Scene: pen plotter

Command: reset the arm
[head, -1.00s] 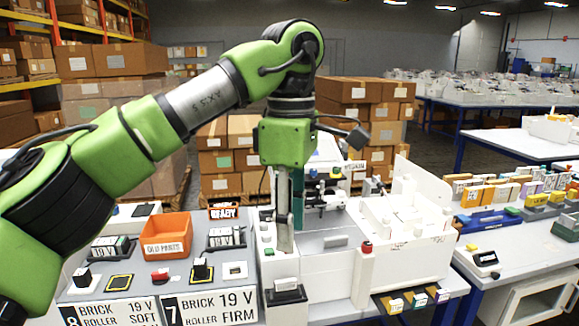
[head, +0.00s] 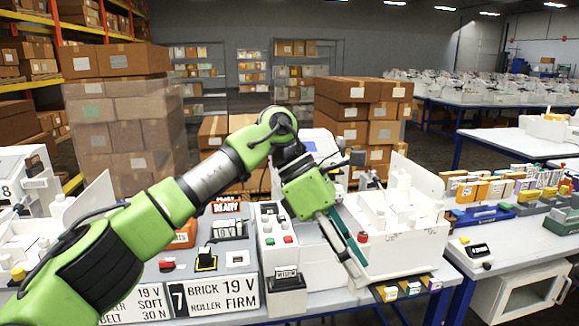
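My green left arm reaches in from the left. Its gripper (head: 350,258) points down and to the right, in front of the white plotter machine (head: 410,250). The long pale fingers lie close together and partly overlap, so I cannot tell whether they are open or shut. I see nothing held between them. The fingertips are near the machine's left front edge, close to a red button (head: 363,237); contact is unclear. A narrow control panel (head: 266,262) with red and green buttons stands left of the gripper. My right gripper is not in view.
A grey station with a "7 BRICK ROLLER FIRM" label (head: 215,299) stands left of the panel. An orange bin (head: 183,236) is partly behind my arm. Another table with colored blocks (head: 490,190) is at right.

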